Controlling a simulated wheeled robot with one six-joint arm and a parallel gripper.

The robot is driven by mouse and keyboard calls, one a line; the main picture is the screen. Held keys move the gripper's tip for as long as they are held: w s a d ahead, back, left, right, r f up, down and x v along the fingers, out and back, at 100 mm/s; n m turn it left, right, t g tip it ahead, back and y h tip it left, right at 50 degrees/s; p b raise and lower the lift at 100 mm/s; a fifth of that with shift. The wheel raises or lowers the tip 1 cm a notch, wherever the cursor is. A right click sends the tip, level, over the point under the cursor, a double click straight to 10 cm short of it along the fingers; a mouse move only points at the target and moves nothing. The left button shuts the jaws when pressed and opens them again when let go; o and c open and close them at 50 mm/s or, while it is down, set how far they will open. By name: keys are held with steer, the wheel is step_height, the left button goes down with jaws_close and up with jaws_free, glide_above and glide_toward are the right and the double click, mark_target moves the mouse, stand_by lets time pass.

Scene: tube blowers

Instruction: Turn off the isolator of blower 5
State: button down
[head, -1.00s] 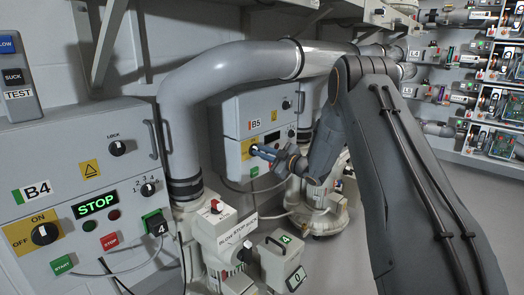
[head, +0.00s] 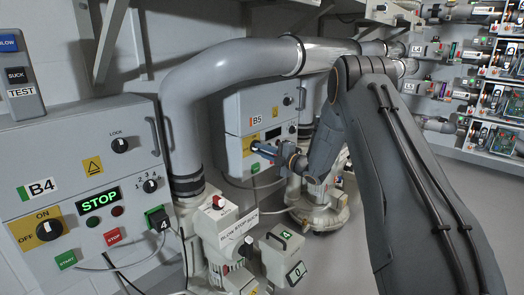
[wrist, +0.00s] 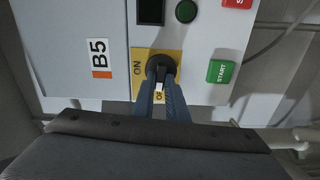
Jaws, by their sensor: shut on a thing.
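The B5 isolator is a black rotary knob (wrist: 161,66) on a yellow plate (wrist: 143,54) on the grey B5 box (wrist: 80,45). In the wrist view, ON is at the plate's left and the letters OF show at its bottom, between my blue fingers. My gripper (wrist: 162,80) is shut on the knob, one finger on each side. A white mark between the fingers lies toward the OF letters; the fingers hide part of the knob. In the head view, my gripper (head: 262,149) reaches the B5 box (head: 250,105) from the right.
A green START button (wrist: 222,72) sits right of the knob. In the head view, the B4 box (head: 75,140) with its own isolator (head: 48,230) stands at the near left. A large grey pipe (head: 215,72) rises between the boxes. A labelled valve unit (head: 225,230) stands below.

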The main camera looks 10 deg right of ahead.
steer(key=shift+n, duration=0.6)
steer(key=shift+f, duration=0.1)
steer(key=c, duration=1.8)
jaws_free()
steer(key=shift+o, duration=0.2)
steer(key=p+v, duration=0.2)
steer(key=v, duration=0.6)
steer(key=shift+w, duration=0.1)
